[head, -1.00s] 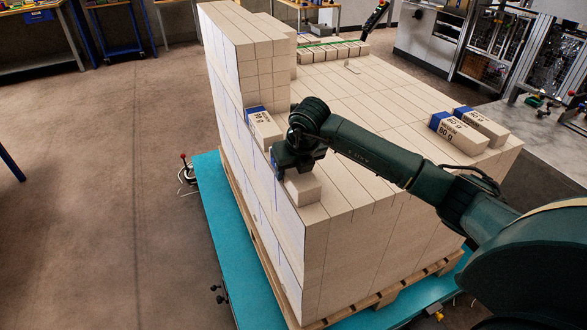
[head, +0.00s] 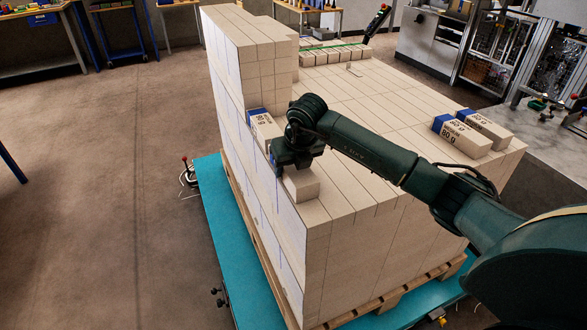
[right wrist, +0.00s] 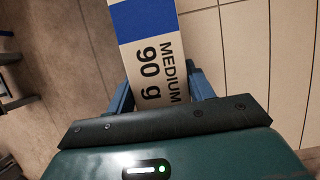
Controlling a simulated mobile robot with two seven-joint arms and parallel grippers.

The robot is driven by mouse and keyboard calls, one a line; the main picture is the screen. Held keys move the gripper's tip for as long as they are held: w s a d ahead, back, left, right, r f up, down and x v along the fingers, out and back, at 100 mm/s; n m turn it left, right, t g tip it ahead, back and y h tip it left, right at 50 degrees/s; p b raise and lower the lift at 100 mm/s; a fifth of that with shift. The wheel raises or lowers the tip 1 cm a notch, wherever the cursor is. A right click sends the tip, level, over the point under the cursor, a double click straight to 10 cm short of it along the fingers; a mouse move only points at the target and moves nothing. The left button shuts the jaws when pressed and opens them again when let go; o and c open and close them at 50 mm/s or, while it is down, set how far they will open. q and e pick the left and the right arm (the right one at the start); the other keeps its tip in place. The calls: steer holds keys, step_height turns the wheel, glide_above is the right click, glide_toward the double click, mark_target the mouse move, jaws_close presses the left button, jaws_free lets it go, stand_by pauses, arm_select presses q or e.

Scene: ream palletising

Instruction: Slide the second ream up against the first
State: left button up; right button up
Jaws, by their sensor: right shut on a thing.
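The second ream (head: 303,186) lies flat on the top layer near the stack's left edge. My right gripper (head: 291,167) is over it, shut on it, and hides its far part. In the right wrist view the held ream (right wrist: 150,55) has a blue band and the words "MEDIUM 90 g", with a finger on each side. The first ream (head: 264,126), with a blue end, lies beyond the gripper against the taller block. My gripper covers the space between the two reams, so I cannot tell whether they touch. My left gripper is out of view.
The taller block of reams (head: 250,50) stands just beyond the first ream. Two loose reams (head: 470,133) lie at the right of the top layer. The middle of the top (head: 370,110) is mostly clear. A teal platform (head: 215,200) lies under the pallet.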

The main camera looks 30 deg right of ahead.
steer(key=shift+w+b, duration=0.55)
steer(key=shift+w, duration=0.5)
steer(key=o, duration=1.3)
steer(key=shift+d, duration=0.1)
